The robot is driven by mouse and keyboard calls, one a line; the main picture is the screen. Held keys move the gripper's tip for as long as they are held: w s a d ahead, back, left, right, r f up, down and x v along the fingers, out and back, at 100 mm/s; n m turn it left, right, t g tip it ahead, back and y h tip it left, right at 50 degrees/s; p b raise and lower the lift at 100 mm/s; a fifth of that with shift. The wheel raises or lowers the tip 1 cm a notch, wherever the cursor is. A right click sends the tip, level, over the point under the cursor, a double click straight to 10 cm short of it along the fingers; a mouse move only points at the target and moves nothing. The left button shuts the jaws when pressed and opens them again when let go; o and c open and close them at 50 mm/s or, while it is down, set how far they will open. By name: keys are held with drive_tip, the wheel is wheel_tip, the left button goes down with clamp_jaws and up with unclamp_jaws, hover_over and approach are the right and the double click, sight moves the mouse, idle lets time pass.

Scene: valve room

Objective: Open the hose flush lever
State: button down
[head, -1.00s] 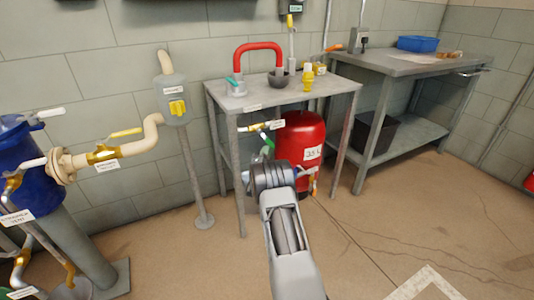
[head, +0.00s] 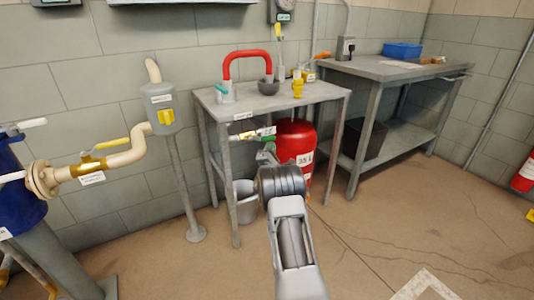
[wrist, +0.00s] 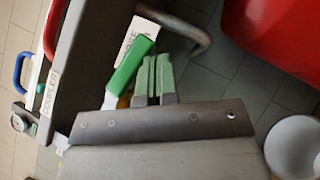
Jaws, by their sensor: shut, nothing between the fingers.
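The hose flush lever has a green handle (wrist: 128,72) in the wrist view, beside a white label (wrist: 137,40) that is only partly readable. A bit of brass shows under the handle. In the head view, a brass valve (head: 249,135) with a white label and a green part sits under the small table's top. My gripper (wrist: 156,62) is shut and empty, its green-faced fingers just right of the green handle. I cannot tell whether they touch it. In the head view my gripper (head: 266,156) is small and partly hidden by my wrist.
A red tank (head: 294,137) stands right of the valve; it also shows in the wrist view (wrist: 275,35). A bucket (head: 245,205) stands below, also in the wrist view (wrist: 293,147). The small table (head: 319,92) has legs close around my arm. Open floor lies in front.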

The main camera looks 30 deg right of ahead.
drive_tip(key=shift+d+r, duration=0.35)
drive_tip(key=shift+r, duration=0.5)
drive_tip(key=s+f, duration=0.7)
drive_tip(key=f, duration=0.4)
drive_tip(key=shift+a+b, duration=0.15)
drive_tip(key=shift+b, duration=0.25)
drive_tip(key=shift+f, duration=0.1)
idle(0.3)
